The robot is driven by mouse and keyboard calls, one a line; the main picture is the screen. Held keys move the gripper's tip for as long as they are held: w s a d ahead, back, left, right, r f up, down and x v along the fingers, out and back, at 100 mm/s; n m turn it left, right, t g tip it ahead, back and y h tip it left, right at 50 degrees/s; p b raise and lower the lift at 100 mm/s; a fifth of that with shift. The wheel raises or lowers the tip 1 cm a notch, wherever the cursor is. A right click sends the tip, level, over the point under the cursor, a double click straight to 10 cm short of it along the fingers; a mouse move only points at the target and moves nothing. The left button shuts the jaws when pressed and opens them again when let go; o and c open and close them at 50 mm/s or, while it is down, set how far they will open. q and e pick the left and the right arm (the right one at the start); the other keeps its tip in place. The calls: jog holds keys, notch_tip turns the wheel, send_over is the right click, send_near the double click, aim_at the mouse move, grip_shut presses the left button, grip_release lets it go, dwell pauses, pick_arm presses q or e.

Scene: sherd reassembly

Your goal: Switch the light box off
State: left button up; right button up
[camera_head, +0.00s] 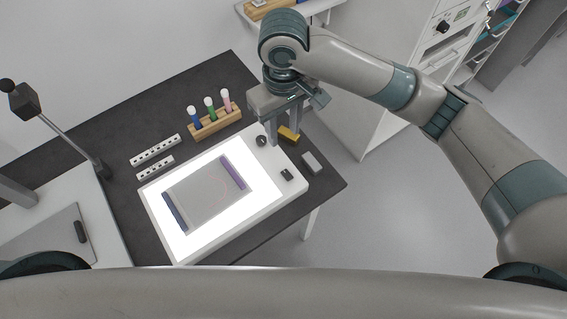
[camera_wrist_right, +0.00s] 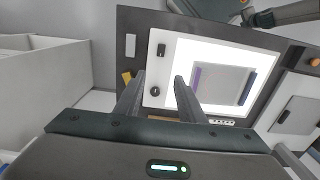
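The light box (camera_head: 254,201) lies on the dark table, its panel glowing bright white. A grey sheet (camera_head: 205,195) with a blue strip and a purple strip lies on the panel. Along the box's right border are a round dark knob (camera_head: 262,141) and a small black switch (camera_head: 287,175). They also show in the right wrist view, the knob (camera_wrist_right: 155,91) below the switch (camera_wrist_right: 161,49). My right gripper (camera_head: 283,138) is above the box's far right corner, beside the knob. Its fingers (camera_wrist_right: 158,84) are apart, with nothing between them. My left gripper is not visible.
A yellow block (camera_head: 289,134) and a grey block (camera_head: 312,162) lie right of the box. A wooden rack (camera_head: 215,122) with coloured tubes and two white perforated strips (camera_head: 155,150) lie beyond it. A lamp post (camera_head: 68,135) stands at left.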

jog(key=shift+f, duration=0.15)
jog(key=p, duration=0.2)
send_near(284, 170)
notch_tip(284, 170, down, 7)
jog(key=shift+f, duration=0.1)
dwell(0.5)
grip_shut()
